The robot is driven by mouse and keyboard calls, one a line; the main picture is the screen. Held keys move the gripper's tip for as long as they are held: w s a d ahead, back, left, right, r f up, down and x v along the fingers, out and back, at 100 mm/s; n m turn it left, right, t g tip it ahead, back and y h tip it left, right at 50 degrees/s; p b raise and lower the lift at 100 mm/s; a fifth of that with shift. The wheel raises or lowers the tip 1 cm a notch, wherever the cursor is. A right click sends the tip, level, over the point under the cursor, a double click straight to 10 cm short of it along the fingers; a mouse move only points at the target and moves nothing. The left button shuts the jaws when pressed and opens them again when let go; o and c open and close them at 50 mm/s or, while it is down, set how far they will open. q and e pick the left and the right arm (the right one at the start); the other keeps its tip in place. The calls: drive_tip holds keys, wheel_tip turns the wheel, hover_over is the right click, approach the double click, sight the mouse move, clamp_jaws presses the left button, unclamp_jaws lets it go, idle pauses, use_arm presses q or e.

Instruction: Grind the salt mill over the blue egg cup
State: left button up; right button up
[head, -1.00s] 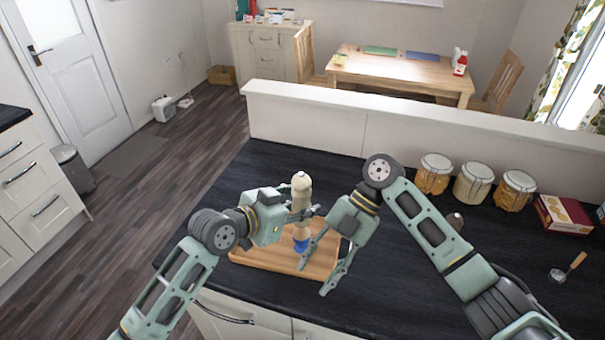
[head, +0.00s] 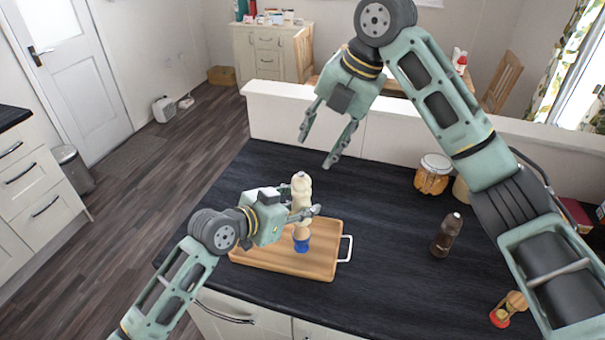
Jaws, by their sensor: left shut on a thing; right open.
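The salt mill (head: 301,187) is pale cream and stands upright in my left gripper (head: 306,212), which is shut on its body. The blue egg cup (head: 301,246) is on the wooden board (head: 262,258), just below the mill, with a tan, egg-like top showing in it. Whether the mill's lower end touches it I cannot tell. My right gripper (head: 316,153) is open and empty, raised above the far part of the counter, away from the mill.
A dark brown mill (head: 446,236) stands on the counter to the right. A small wooden and red item (head: 510,308) is near the front right. A jar (head: 433,174) stands by the low white wall (head: 300,115). The dark counter between board and brown mill is clear.

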sight(302, 173)
drive_tip(key=x, duration=1.1)
drive_tip(key=shift+c, duration=0.2)
drive_tip(key=c, duration=1)
drive_tip(key=shift+a+m, duration=0.1)
drive_tip(key=shift+m, duration=0.3)
